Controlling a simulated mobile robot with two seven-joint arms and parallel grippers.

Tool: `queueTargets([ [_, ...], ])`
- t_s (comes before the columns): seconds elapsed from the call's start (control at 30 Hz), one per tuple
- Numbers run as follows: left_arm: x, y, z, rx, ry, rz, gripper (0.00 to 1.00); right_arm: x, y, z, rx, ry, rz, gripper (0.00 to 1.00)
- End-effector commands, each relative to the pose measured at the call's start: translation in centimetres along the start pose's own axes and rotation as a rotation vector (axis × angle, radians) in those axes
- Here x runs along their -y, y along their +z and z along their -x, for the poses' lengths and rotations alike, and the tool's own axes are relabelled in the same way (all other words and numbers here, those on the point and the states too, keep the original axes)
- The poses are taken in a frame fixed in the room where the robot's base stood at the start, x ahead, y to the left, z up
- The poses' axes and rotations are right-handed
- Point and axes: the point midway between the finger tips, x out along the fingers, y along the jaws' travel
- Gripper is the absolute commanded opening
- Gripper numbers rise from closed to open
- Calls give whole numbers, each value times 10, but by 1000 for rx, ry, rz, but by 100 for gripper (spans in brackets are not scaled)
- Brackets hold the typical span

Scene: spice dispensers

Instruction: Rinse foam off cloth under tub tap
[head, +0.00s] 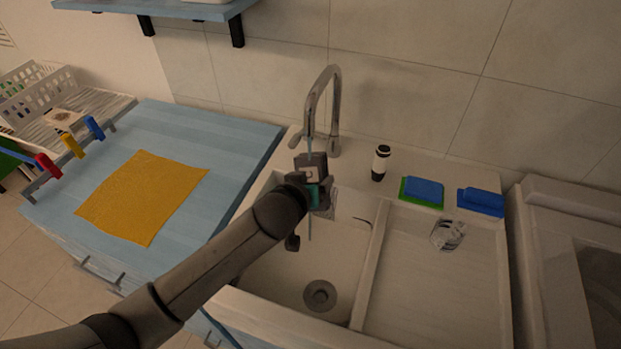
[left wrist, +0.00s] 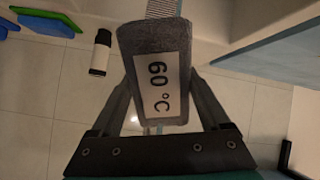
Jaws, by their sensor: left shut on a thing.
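My left gripper (head: 316,188) is in the sink's left basin (head: 275,262), just below the spout of the chrome tap (head: 333,85). It is shut on a grey block-like device (head: 311,163). In the left wrist view the device (left wrist: 155,45) sits between both fingers, with a white label reading "60 °C". A thin pale stream of water runs down from the spout at the device and shows again below the gripper. A flat yellow cloth (head: 142,195) lies on the blue counter left of the sink, apart from the gripper. No foam can be made out on it. My right gripper is not in view.
A black and white bottle (head: 380,162), a blue and green sponge (head: 423,190) and a blue sponge (head: 481,202) stand along the sink's back ledge. A clear glass (head: 447,234) is on the right drainer. A rack with coloured clips (head: 72,146) stands at far left.

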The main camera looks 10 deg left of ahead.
Motion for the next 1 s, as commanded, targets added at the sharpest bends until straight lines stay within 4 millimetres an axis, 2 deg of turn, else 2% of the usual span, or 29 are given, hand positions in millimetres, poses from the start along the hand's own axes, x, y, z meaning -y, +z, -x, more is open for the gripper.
queueTargets([
  [0.37, -5, 2, 2, 0, 0, 0, 19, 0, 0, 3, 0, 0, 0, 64],
  [1.0, 11, 24, 43, 0, 0, 1, 19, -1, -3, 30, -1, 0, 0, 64],
])
